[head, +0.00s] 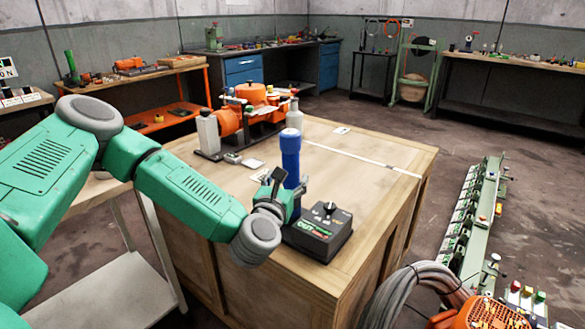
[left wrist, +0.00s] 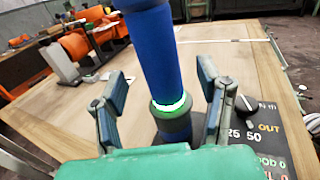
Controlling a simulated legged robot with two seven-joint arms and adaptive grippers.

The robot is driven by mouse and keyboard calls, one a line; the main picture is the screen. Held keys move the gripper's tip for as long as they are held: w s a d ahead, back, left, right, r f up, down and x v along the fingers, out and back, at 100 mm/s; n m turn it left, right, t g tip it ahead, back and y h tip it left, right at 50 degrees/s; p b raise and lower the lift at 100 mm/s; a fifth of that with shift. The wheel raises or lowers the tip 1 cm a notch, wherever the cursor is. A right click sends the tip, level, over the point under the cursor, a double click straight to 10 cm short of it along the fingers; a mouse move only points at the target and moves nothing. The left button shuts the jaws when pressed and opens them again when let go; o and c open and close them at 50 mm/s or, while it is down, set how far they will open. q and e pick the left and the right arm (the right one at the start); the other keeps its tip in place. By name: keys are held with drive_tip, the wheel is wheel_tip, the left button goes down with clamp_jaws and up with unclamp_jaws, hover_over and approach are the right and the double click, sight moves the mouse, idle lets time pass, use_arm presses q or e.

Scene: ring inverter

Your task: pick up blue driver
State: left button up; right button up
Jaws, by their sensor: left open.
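The blue driver (head: 290,160) stands upright on the wooden crate's top, beside a dark control box. In the left wrist view the blue driver (left wrist: 152,60) rises between my fingers, with a glowing green-white ring near its lower end. My left gripper (head: 275,190) is at the driver's lower part, in front of it and slightly left. In the left wrist view my left gripper (left wrist: 165,95) is open, with one finger on each side of the driver and a gap to each. The driver's foot is partly hidden by the gripper. My right gripper is not in view.
The dark control box (head: 318,233) with a knob sits close right of the driver. An orange machine (head: 255,95) and a white bottle (head: 208,132) stand behind on the wooden crate (head: 375,175). The crate's right top is mostly clear. Cables (head: 410,290) lie at lower right.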

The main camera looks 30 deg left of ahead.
sight(290, 171)
use_arm(q)
drive_tip(key=w+a, duration=0.2)
drive_tip(key=shift+w+f, duration=0.15)
drive_tip(key=shift+w, duration=0.55)
drive_tip(key=shift+w+d+r, duration=0.1)
drive_tip(key=shift+d+r, duration=0.2)
drive_tip(key=shift+d, duration=0.45)
drive_tip(key=c, duration=1.2)
drive_tip(key=shift+a, duration=0.2)
clamp_jaws()
drive_tip(key=shift+a+f, duration=0.1)
drive_tip(key=shift+a, duration=0.3)
drive_tip(key=shift+d, duration=0.15)
